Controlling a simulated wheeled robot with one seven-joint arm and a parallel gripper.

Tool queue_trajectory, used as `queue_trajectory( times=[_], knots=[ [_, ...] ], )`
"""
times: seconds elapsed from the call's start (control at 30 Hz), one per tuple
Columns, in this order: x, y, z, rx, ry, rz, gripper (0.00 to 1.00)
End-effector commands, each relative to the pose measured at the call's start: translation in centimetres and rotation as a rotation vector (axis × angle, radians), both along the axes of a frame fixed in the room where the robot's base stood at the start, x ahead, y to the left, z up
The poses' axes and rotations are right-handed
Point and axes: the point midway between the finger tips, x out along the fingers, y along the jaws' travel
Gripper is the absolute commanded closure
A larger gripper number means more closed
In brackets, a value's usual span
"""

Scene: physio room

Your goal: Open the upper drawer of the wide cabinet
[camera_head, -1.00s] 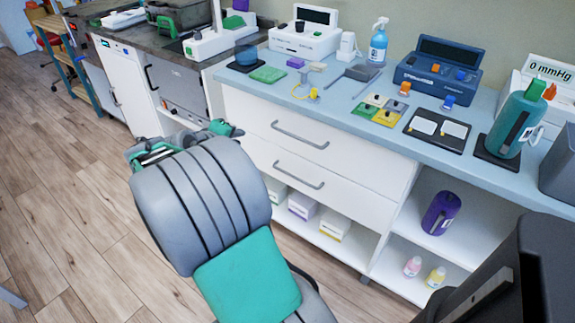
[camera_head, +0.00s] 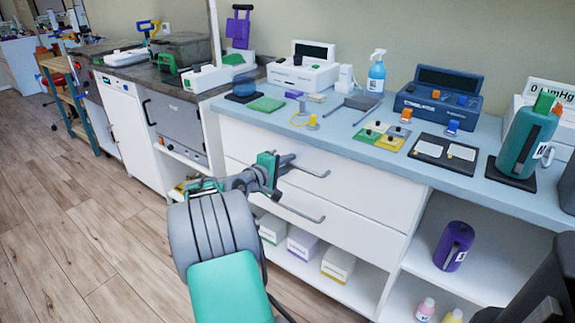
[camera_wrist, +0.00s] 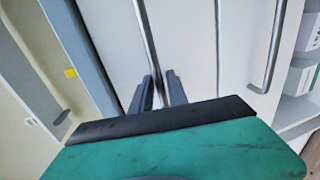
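The wide cabinet (camera_head: 300,227) is white with a pale blue top and two stacked drawers. The upper drawer (camera_head: 345,190) looks closed, and its grey bar handle (camera_head: 315,172) is partly hidden by my gripper. The lower drawer also looks closed, with its own handle (camera_head: 300,212). My gripper (camera_head: 287,161) is at the left part of the upper handle. In the wrist view, the handle (camera_wrist: 147,35) runs down between the two dark fingers of my gripper (camera_wrist: 160,88). A narrow gap shows between the fingers; firm contact cannot be made out.
On the countertop (camera_head: 340,142) stand a blue stimulator box (camera_head: 437,97), a spray bottle (camera_head: 376,75) and a teal bottle (camera_head: 525,140). Open shelves hold small boxes (camera_head: 302,242) and a purple bottle (camera_head: 453,245). Wooden floor (camera_head: 80,230) is clear at left.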

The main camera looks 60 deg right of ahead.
Motion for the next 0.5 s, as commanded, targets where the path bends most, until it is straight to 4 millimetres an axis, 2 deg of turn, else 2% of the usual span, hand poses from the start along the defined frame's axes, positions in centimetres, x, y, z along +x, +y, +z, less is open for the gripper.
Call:
queue_trajectory(
  times=[0.07, 0.3, 0.5],
  knots=[
    [0.02, 0.02, 0.02, 0.000, 0.000, 0.000, 0.82],
    [0.04, 0.05, 0.00, 0.001, -0.001, 0.001, 1.00],
    [0.05, 0.05, 0.00, 0.001, -0.001, 0.001, 1.00]
  ],
)
